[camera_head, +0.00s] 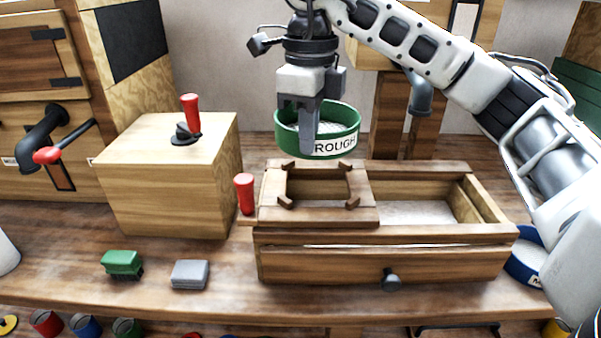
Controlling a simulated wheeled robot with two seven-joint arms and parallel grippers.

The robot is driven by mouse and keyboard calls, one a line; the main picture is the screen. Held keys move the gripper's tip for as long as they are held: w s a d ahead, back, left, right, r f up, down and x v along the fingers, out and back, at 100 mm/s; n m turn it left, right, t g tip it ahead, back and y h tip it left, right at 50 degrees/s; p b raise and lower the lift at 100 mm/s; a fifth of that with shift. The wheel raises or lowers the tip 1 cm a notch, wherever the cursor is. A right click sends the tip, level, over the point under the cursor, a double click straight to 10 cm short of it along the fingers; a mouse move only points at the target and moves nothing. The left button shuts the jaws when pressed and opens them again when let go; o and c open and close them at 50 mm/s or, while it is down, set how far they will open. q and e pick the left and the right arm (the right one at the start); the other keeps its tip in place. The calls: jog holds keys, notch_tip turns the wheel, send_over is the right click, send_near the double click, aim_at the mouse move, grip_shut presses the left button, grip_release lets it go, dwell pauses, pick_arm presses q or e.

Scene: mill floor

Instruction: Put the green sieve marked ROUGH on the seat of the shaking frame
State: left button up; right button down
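The green sieve (347,143) has a white label reading ROUGH on its front. It is held level in the air above the back of the shaking frame (320,214), clear of it. My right gripper (309,143) points down with its fingers at the sieve's left part, shut on its rim; a finger covers part of the sieve's front. The shaking frame is a wooden slide with corner blocks around its open seat and a red handle (244,194) at its left. It rests on the left part of a wooden box (380,262). My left gripper is not in view.
A blue sieve (524,262) stands right of the box, partly behind my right arm. A wooden block with a red lever (190,115) stands at left. A green brush (122,262) and a grey block (189,274) lie on the front left of the bench (215,308).

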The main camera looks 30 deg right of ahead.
jog(key=f, duration=0.3)
jog(key=f+b, duration=0.1)
jog(key=f, duration=0.1)
jog(key=shift+s+f, duration=0.2)
jog(key=shift+s, duration=0.1)
notch_tip(320, 180, down, 4)
jog(key=shift+r, duration=0.15)
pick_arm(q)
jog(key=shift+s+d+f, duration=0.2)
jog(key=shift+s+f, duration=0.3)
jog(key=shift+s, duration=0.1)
pick_arm(e)
jog(key=shift+f+b, duration=0.25)
jog(key=shift+b, duration=0.1)
jog(key=c, duration=1.6)
grip_release()
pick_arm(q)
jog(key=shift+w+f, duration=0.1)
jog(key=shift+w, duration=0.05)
